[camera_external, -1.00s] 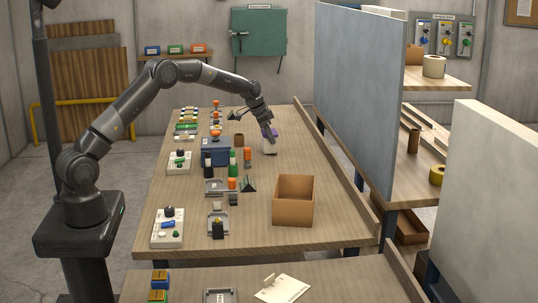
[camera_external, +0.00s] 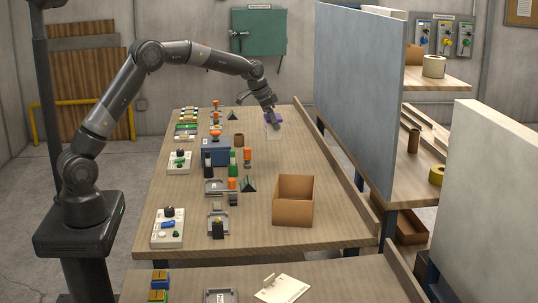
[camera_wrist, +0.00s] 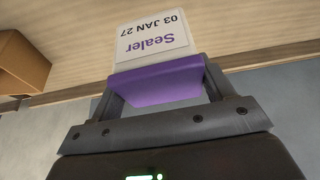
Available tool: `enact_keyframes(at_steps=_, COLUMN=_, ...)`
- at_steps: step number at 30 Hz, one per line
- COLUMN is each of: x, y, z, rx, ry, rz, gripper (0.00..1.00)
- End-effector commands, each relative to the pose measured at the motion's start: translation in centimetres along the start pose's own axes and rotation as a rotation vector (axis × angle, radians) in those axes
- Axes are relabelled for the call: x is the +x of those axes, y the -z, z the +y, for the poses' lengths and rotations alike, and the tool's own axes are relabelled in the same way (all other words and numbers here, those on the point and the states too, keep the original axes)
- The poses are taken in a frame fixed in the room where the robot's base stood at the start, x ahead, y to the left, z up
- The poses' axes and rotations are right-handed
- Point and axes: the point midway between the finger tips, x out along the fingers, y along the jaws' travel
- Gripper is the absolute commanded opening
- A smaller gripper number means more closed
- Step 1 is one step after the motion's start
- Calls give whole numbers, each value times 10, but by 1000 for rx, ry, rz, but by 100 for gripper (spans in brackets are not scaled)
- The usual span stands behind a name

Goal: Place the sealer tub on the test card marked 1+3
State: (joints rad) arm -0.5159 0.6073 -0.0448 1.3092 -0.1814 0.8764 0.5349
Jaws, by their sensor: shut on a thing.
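The sealer tub shows in the wrist view as a purple part (camera_wrist: 158,84) with a white label reading "Sealer 03 JAN 27" (camera_wrist: 153,38), upside down in the picture. My gripper (camera_wrist: 162,88) is shut on it, one finger at each side. In the external view my gripper (camera_external: 269,107) holds the small purple tub (camera_external: 272,118) over the far right part of the table. The gap beneath it is hard to judge. No marking 1+3 can be read, so I cannot tell which item is that test card.
An open cardboard box (camera_external: 293,204) stands at the right on the wooden table (camera_external: 262,167). A blue box (camera_external: 215,152), several bottles and small fixtures fill the left half. A white card (camera_external: 283,288) lies on the front table. A grey partition (camera_external: 352,95) rises at the right.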

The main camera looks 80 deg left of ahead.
Motion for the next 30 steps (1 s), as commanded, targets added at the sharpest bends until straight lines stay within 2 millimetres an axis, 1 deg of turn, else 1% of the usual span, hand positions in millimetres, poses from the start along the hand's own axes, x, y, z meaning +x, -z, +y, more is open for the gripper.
enact_keyframes(at_steps=3, x=0, y=1, z=2, rx=2, ry=0, rz=1, gripper=41)
enact_keyframes(at_steps=5, x=0, y=3, z=8, rx=8, ry=-3, rz=1, gripper=41)
enact_keyframes(at_steps=8, x=3, y=10, z=28, rx=26, ry=-10, rz=0, gripper=41)
enact_keyframes(at_steps=10, x=6, y=17, z=51, rx=49, ry=-19, rz=-2, gripper=41)
enact_keyframes(at_steps=14, x=12, y=30, z=107, rx=98, ry=-39, rz=-5, gripper=41)
enact_keyframes(at_steps=15, x=14, y=33, z=126, rx=115, ry=-45, rz=-7, gripper=41)
enact_keyframes(at_steps=17, x=16, y=37, z=154, rx=140, ry=-55, rz=-8, gripper=41)
enact_keyframes(at_steps=18, x=17, y=39, z=172, rx=155, ry=-61, rz=-9, gripper=41)
enact_keyframes(at_steps=20, x=18, y=42, z=199, rx=178, ry=-69, rz=-10, gripper=41)
enact_keyframes(at_steps=21, x=18, y=43, z=217, rx=195, ry=-75, rz=-10, gripper=41)
enact_keyframes(at_steps=23, x=18, y=44, z=246, rx=218, ry=-85, rz=-10, gripper=41)
enact_keyframes(at_steps=24, x=18, y=44, z=264, rx=234, ry=-90, rz=-11, gripper=41)
enact_keyframes(at_steps=26, x=18, y=43, z=290, rx=258, ry=-99, rz=-11, gripper=41)
enact_keyframes(at_steps=27, x=18, y=42, z=309, rx=273, ry=-106, rz=-12, gripper=41)
enact_keyframes(at_steps=29, x=17, y=40, z=336, rx=297, ry=-115, rz=-13, gripper=41)
enact_keyframes(at_steps=30, x=16, y=38, z=354, rx=313, ry=-120, rz=-13, gripper=41)
